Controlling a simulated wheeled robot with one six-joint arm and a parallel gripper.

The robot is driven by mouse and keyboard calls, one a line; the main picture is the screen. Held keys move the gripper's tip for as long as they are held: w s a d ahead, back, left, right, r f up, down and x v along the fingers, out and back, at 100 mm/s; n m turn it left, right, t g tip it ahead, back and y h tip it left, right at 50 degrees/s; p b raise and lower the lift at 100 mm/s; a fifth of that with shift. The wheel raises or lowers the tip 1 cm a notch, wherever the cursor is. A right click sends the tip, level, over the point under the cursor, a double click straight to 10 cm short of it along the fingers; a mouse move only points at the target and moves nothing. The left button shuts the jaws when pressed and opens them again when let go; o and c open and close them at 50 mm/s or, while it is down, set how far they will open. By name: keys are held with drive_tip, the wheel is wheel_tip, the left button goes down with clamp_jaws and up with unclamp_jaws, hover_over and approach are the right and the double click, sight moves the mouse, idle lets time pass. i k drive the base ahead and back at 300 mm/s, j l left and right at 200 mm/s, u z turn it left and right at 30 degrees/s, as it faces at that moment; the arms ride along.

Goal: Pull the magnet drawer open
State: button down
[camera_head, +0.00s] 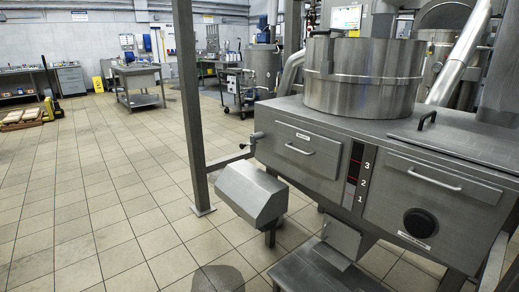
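A grey steel cabinet with two handled fronts stands at the right in the head view. The left front (305,171) has a bar handle (300,149) and a small label (303,137) above it. The right front (455,222) has a bar handle (434,180), a round black knob (419,222) and a label (414,241) below. Both fronts look closed and flush. The labels are too small to read, so I cannot tell for sure which one is the magnet drawer. My gripper is not in view.
A steel drum (362,78) stands on the cabinet. A numbered strip (356,175) lies between the fronts. A steel post (187,100) and a slanted box (252,193) stand left of it. A low step (300,272) lies in front. The tiled floor (90,200) at left is clear.

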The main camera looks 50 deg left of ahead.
sight(320, 154)
drive_tip(key=u, duration=1.55)
